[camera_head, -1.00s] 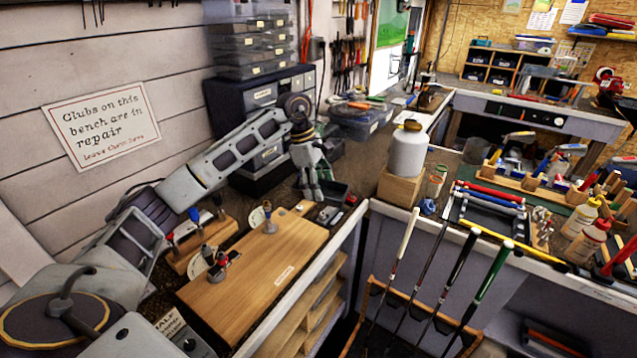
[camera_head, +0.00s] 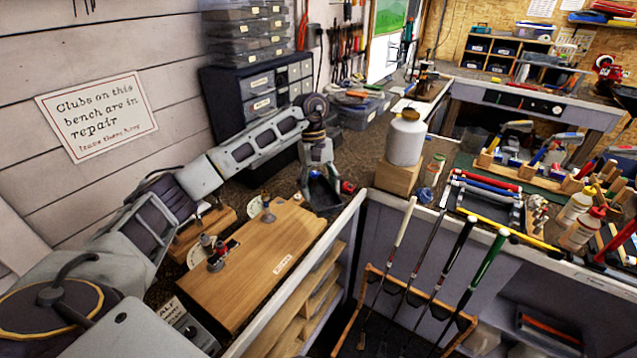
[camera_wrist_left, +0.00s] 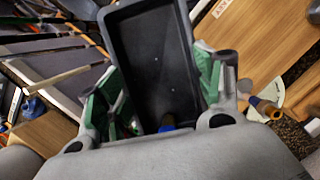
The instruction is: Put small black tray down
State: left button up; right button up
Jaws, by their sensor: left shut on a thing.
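The small black tray (camera_wrist_left: 150,62) fills the upper middle of the left wrist view, its open side facing the camera. A small blue thing (camera_wrist_left: 168,123) shows at its near end. My left gripper (camera_wrist_left: 165,92) is shut on the tray, with a green-padded finger on each side. In the head view the left gripper (camera_head: 318,184) points down over the bench, and the dark tray (camera_head: 325,197) shows at its fingers, looking tilted. I cannot tell whether the tray touches the bench. My right gripper is not in view.
A wooden board (camera_head: 250,262) with small tools lies left of the gripper. A small red thing (camera_head: 348,187) sits close on the right. A white bottle (camera_head: 406,138) on a wooden block stands farther right. Dark drawers (camera_head: 262,95) stand behind; several clubs (camera_head: 440,275) stand in front.

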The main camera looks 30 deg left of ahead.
pick_arm(q)
jog(key=m, duration=0.1)
jog(key=f+m, duration=0.1)
jog(key=s+d+f+m, duration=0.1)
jog(key=shift+f+g+y, duration=0.2)
jog(key=shift+g+y, duration=0.1)
jog(key=shift+y, duration=0.1)
jog(key=s+d+f+m+y+p, duration=0.1)
jog(key=s+d+f+m+p, duration=0.3)
jog(key=s+d+f+m, duration=0.3)
notch_tip(320, 180, down, 2)
jog(key=shift+d+f+g+y+p, duration=0.2)
jog(key=shift+g+y+p, duration=0.1)
jog(key=shift+y+p, duration=0.1)
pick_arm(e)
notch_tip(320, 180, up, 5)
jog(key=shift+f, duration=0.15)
pick_arm(q)
jog(key=shift+d, duration=0.1)
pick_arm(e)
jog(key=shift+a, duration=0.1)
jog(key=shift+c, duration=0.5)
